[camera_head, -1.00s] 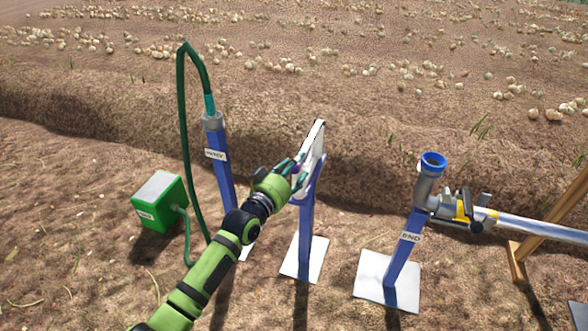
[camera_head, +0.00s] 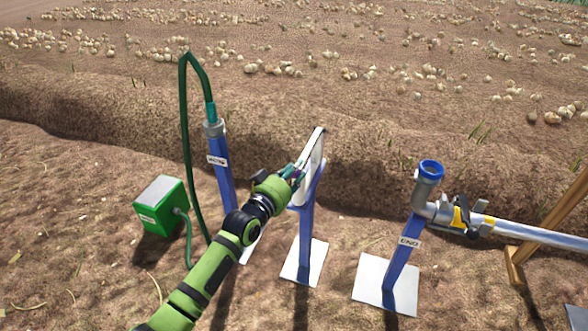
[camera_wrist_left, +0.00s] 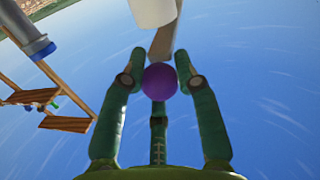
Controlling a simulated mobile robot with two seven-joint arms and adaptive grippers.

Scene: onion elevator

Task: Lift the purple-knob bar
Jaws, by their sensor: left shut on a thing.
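A purple knob (camera_wrist_left: 160,81) sits between the fingertips of my left gripper (camera_wrist_left: 160,76) in the left wrist view, and the fingers are shut on it. A grey-brown bar (camera_wrist_left: 164,42) runs up from behind the knob, beside a white piece (camera_wrist_left: 152,12). In the head view my left gripper (camera_head: 296,172) is at the white upright panel (camera_head: 312,157) on the middle blue stand (camera_head: 306,232). There the knob is small and mostly hidden by the fingers. My right gripper is not in view.
A blue post (camera_head: 222,180) with a green hose (camera_head: 184,115) and a green box (camera_head: 160,205) stand to the left. A wooden frame (camera_head: 568,215) is farther right.

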